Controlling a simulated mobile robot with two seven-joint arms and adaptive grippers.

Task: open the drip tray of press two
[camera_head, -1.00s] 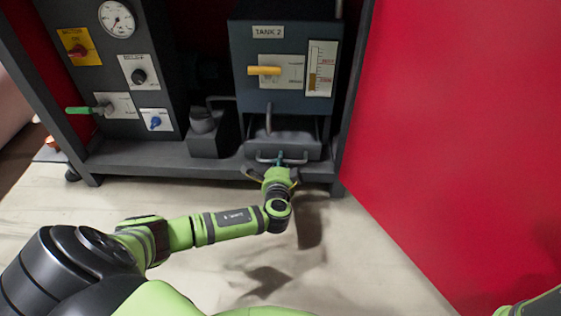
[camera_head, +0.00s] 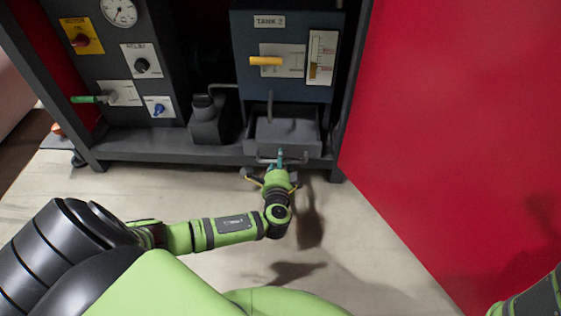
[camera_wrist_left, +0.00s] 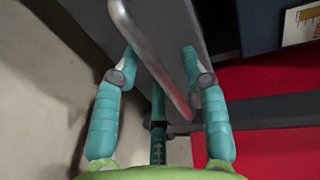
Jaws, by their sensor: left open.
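The drip tray (camera_head: 254,146) is a grey drawer under the dark blue box labelled TANK 2 (camera_head: 283,63). It stands partly out, and its hollow inside shows from above. Its bar handle (camera_head: 262,160) is on the front; in the left wrist view the metal handle (camera_wrist_left: 150,50) runs slantwise between my fingers. My left gripper (camera_head: 280,157) is at the handle, and it also shows in the left wrist view (camera_wrist_left: 160,64) with its teal fingers apart on either side of the bar. I cannot tell if either finger touches it. My right gripper is out of view.
A yellow lever (camera_head: 265,61) is on the tank front. A control panel with a green lever (camera_head: 86,99) and a blue knob (camera_head: 158,109) stands left. A red wall (camera_head: 440,120) bounds the right. The pale floor (camera_head: 130,187) in front is clear.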

